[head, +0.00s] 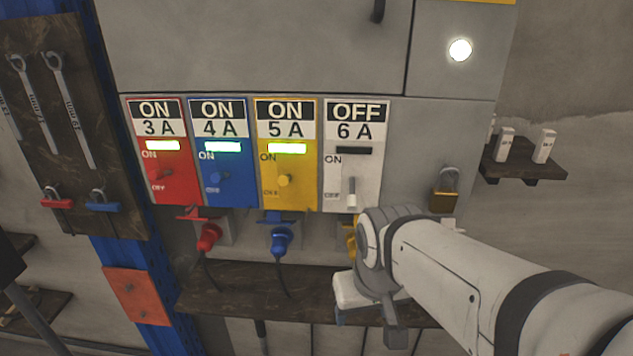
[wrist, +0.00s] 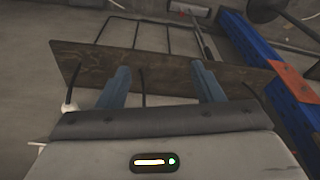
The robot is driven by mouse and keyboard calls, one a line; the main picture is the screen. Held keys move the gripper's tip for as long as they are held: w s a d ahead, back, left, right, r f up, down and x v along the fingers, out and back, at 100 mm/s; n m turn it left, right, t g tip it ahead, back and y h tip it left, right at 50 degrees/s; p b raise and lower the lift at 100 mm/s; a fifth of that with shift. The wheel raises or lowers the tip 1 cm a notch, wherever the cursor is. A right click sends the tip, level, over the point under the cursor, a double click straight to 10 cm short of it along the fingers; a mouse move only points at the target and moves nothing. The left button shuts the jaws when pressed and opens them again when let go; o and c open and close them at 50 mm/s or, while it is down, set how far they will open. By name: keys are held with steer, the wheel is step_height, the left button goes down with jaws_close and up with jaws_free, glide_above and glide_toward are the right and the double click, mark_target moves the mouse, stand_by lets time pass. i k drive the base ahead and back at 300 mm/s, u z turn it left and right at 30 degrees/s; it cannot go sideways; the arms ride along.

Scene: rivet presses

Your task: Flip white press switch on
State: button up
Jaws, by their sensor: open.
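The white switch panel (head: 366,170) is at the right end of the row in the head view. It reads OFF and 6 A, and its indicator window (head: 354,151) is dark. Its white switch lever (head: 351,193) points down, at the OFF end. My gripper (head: 366,328) is below the white panel and apart from the lever. In the wrist view its two blue fingers (wrist: 162,82) are spread apart with nothing held between them. The switch does not show in the wrist view.
Red (head: 160,165), blue (head: 219,165) and yellow (head: 284,165) panels read ON with lit windows. Coloured plugs hang below, over a dark shelf (head: 250,288). A brass padlock (head: 446,190) hangs right of the white panel. Space directly before the panels looks clear.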

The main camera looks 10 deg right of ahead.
mark_target(352, 200)
steer(key=z, duration=2.8)
steer(key=k, duration=2.45)
steer(key=u, duration=0.5)
steer(key=i, duration=1)
steer(key=u, duration=0.05)
